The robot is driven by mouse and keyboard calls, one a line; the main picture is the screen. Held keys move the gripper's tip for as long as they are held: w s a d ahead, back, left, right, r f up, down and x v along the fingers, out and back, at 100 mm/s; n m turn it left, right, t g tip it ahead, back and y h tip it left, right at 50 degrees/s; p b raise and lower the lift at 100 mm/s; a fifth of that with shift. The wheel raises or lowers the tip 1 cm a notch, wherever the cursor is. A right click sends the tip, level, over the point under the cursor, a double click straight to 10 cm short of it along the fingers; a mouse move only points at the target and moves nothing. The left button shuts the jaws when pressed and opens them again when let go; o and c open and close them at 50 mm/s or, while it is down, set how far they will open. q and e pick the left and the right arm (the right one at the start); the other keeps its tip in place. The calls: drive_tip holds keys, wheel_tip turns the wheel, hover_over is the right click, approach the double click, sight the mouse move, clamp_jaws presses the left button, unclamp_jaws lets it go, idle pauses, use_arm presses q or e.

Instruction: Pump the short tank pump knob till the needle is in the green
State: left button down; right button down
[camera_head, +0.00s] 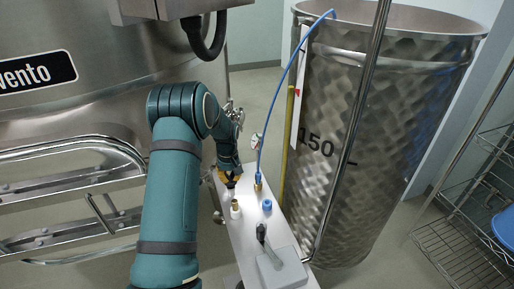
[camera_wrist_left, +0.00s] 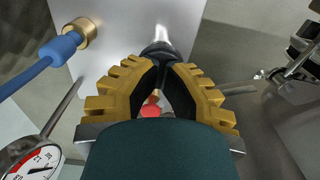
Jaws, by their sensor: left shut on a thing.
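My left gripper (camera_wrist_left: 160,66) has yellow toothed fingers and is shut on the black pump knob (camera_wrist_left: 158,50), with a pale shaft running beyond it. In the head view the gripper (camera_head: 229,176) is at the left edge of the narrow steel panel (camera_head: 248,222), and the arm partly hides it. The round gauge (camera_wrist_left: 34,164) is cut off at the lower left of the wrist view. In the head view the gauge (camera_head: 256,140) is small, beside the blue hose. My right gripper is not in view.
The blue hose (camera_head: 277,88) runs from a brass fitting (camera_head: 258,184) up to the tall steel vat (camera_head: 375,130). A wire rack (camera_head: 455,245) is at right.

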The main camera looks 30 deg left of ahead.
use_arm(q)
drive_tip(key=shift+r+p, duration=2.5)
drive_tip(key=shift+r, duration=0.9)
drive_tip(key=shift+f, duration=0.1)
